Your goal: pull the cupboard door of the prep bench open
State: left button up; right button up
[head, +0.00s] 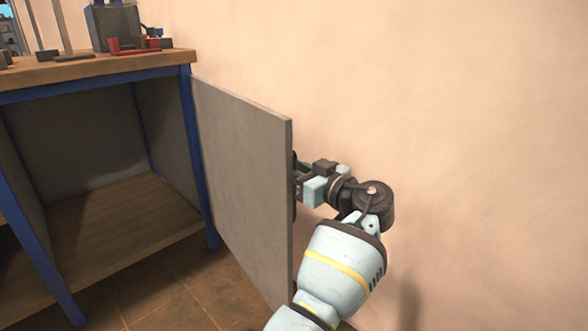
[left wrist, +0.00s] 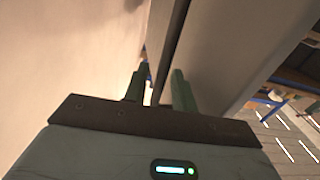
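The cupboard door (head: 245,180) of the prep bench (head: 100,68) is swung wide open, and the bare interior with its wooden floor shows. My left gripper (head: 298,183) is at the door's outer face, on the wall side, with its fingertips partly hidden by the door. In the left wrist view, the two fingers of my left gripper (left wrist: 160,88) stand apart, one on each side of a dark upright handle bar (left wrist: 171,45), with narrow gaps visible. The grey door (left wrist: 225,50) is to the right of the bar. My right gripper is not in view.
A plain pale wall (head: 430,110) stands close behind the arm and door. A grey block (head: 112,27) and a red part (head: 130,47) are on the bench top. A blue bench leg (head: 38,245) stands at the left. The tiled floor (head: 175,295) below the door is clear.

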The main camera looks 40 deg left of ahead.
pick_arm(q)
jog(key=s+d+p, duration=0.1)
jog(key=d+p, duration=0.1)
jog(key=d, duration=0.5)
jog(key=shift+d, duration=0.15)
